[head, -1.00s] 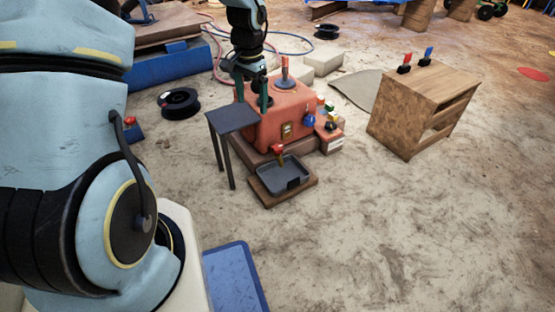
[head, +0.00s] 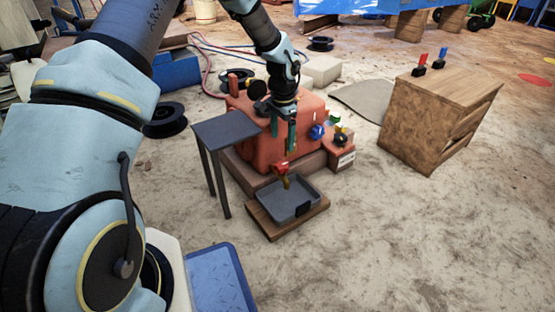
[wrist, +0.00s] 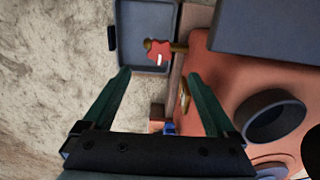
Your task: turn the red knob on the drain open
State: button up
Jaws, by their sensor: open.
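The red knob (head: 282,168) sits on a brass drain spout (head: 287,182) low on the front of the orange crusher body (head: 258,142). A dark grey tray (head: 272,212) lies under the spout. The wrist view shows the red knob (wrist: 158,54) beyond my fingertips, above the tray (wrist: 139,12). My gripper (head: 281,148) points down in front of the crusher, a little above the knob. In the wrist view my gripper (wrist: 160,74) is open, with nothing between its two green fingers. The knob lies apart from the fingertips, near the middle of the gap.
A small dark table (head: 225,131) stands close to the left of the crusher. Blue and green knobs (head: 317,131) are on its right side. A wooden cabinet (head: 435,115) with red and blue levers stands farther right.

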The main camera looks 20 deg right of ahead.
aim_at(282, 165)
notch_tip(282, 165, down, 11)
jog(key=b, duration=0.4)
jog(key=shift+r+b, duration=0.2)
jog(key=shift+b, duration=0.2)
jog(key=shift+c, duration=0.2)
jog(key=c, duration=1.3)
